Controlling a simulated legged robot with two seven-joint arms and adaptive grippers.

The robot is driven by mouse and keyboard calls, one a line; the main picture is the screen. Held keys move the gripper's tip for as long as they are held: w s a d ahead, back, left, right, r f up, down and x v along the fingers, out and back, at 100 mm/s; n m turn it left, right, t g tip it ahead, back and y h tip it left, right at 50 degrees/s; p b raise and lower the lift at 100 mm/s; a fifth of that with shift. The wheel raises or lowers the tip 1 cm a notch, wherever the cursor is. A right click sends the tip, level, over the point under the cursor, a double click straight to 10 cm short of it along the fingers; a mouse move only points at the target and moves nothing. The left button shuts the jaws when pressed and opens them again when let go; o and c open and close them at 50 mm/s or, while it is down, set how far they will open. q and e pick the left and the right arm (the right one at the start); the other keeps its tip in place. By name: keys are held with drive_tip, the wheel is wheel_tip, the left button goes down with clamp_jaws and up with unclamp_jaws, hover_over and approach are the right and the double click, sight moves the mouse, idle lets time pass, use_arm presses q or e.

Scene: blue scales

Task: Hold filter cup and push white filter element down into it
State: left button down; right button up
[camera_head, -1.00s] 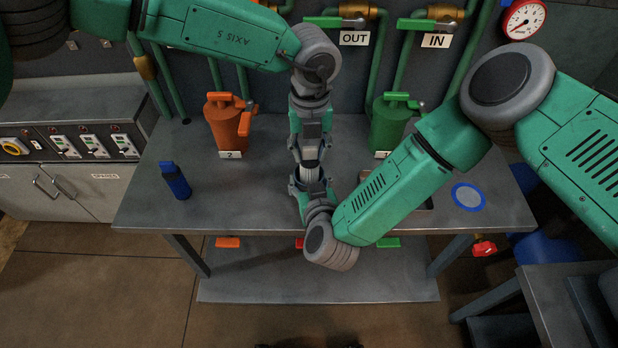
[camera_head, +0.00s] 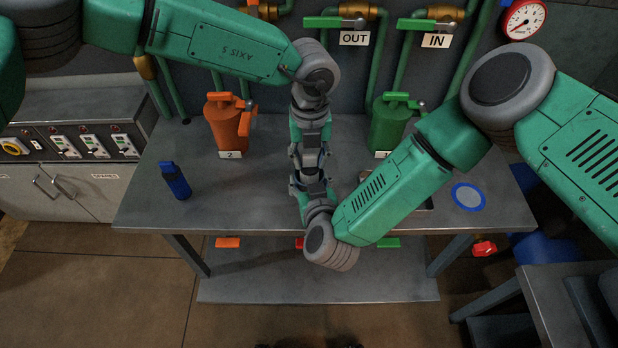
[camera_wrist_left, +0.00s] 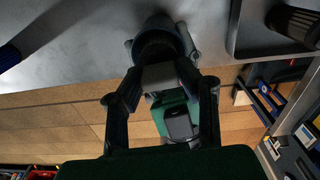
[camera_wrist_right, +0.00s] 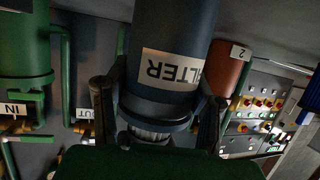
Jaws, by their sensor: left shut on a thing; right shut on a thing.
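In the right wrist view, the dark blue-grey filter cup (camera_wrist_right: 172,40) with an upside-down FILTER label fills the middle. My right gripper (camera_wrist_right: 158,100) is shut around it; in the head view the right gripper (camera_head: 313,190) points up from below. The white filter element (camera_wrist_right: 150,132) shows as a ribbed pale band at the cup's lower edge in the right wrist view. My left gripper (camera_head: 311,162) comes from above, directly over the cup, and is shut. What its fingers hold is mostly hidden, apparently the element. It also shows in the left wrist view (camera_wrist_left: 160,75).
The grey table (camera_head: 255,190) carries an orange canister (camera_head: 226,125), a green canister (camera_head: 388,125), a blue bottle (camera_head: 175,181) and a blue-rimmed disc (camera_head: 468,197). A tray (camera_head: 425,205) lies partly behind my right arm.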

use_arm(q)
drive_tip(key=shift+f, duration=1.1)
drive_tip(key=c, duration=1.1)
unclamp_jaws()
wheel_tip(320, 180, up, 12)
drive_tip(key=shift+f, duration=0.1)
